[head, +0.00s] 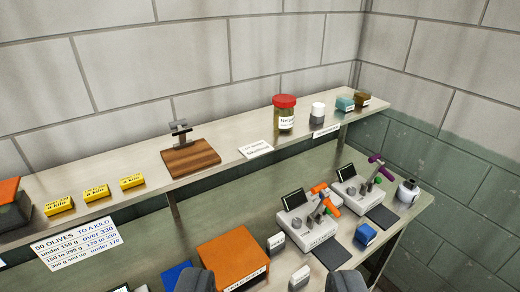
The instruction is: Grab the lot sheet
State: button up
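A small white card (257,149) with dark print lies on the upper shelf, between a wooden block and a red-lidded jar. It looks like the lot sheet, but its print is too small to read surely. My gripper (271,282) shows at the bottom edge as two dark fingers set wide apart. It is open, with nothing seen held between the fingers. It is nearer to me and lower in the picture than the card.
The upper shelf (225,175) also bears a wooden block (190,157) with a metal stand, the red-lidded jar (285,115) and yellow blocks (97,193). Below are an orange box (232,258), two scale-like devices (310,225) and a blue box (366,234). A printed olive chart (80,243) hangs at left.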

aim_at(255, 150)
jog(key=z, duration=0.05)
jog(key=i, duration=1)
jog(key=u, duration=0.05)
